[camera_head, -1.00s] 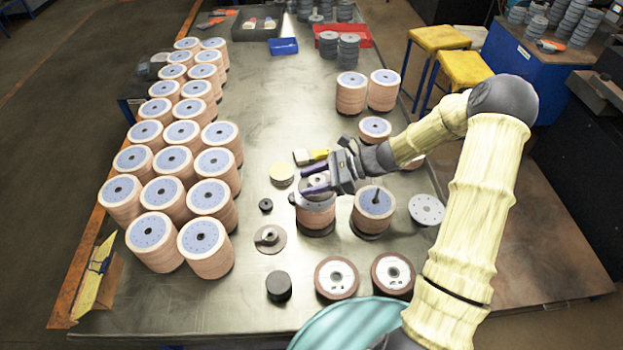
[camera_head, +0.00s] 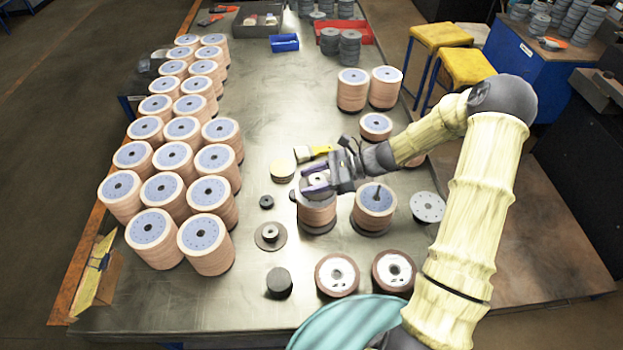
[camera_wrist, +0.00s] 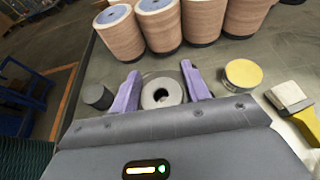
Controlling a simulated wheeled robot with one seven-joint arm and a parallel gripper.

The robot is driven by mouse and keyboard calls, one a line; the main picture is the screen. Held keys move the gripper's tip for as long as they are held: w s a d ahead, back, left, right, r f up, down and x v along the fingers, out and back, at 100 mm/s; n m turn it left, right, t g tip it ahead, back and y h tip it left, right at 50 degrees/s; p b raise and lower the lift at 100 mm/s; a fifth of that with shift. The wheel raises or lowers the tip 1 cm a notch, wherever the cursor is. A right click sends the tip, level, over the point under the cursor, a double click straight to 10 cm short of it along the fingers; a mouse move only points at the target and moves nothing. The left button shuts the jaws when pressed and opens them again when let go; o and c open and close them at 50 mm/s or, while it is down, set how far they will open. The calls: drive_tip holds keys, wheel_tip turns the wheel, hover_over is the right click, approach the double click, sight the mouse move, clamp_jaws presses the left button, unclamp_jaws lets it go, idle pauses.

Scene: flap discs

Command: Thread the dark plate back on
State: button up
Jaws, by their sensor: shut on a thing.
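My gripper (camera_head: 317,181) is over the front middle stack of flap discs (camera_head: 317,218). Its purple fingers are shut on the round grey hub of the dark plate (camera_wrist: 163,93), whose centre hole shows between them in the wrist view. In the head view the plate's dark rim (camera_head: 299,197) shows at the top of that stack. The fingers hide most of the plate and the stack's top. I cannot tell whether the plate rests on the stack or sits just above it. The spindle under it is hidden.
A neighbouring stack (camera_head: 374,207) with an upright spindle stands close on the right. A flanged plate (camera_head: 270,237), a black cylinder (camera_head: 279,282) and a yellow-topped disc (camera_head: 282,171) lie to the left. Rows of tall stacks (camera_head: 204,240) fill the table's left side.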

drive_tip(key=shift+f+b, duration=0.65)
drive_tip(key=shift+f, duration=0.55)
drive_tip(key=o, duration=1.4)
drive_tip(key=shift+c, duration=0.2)
drive_tip(key=b+v, duration=0.3)
drive_tip(key=v, duration=1.4)
drive_tip(key=shift+d, duration=0.15)
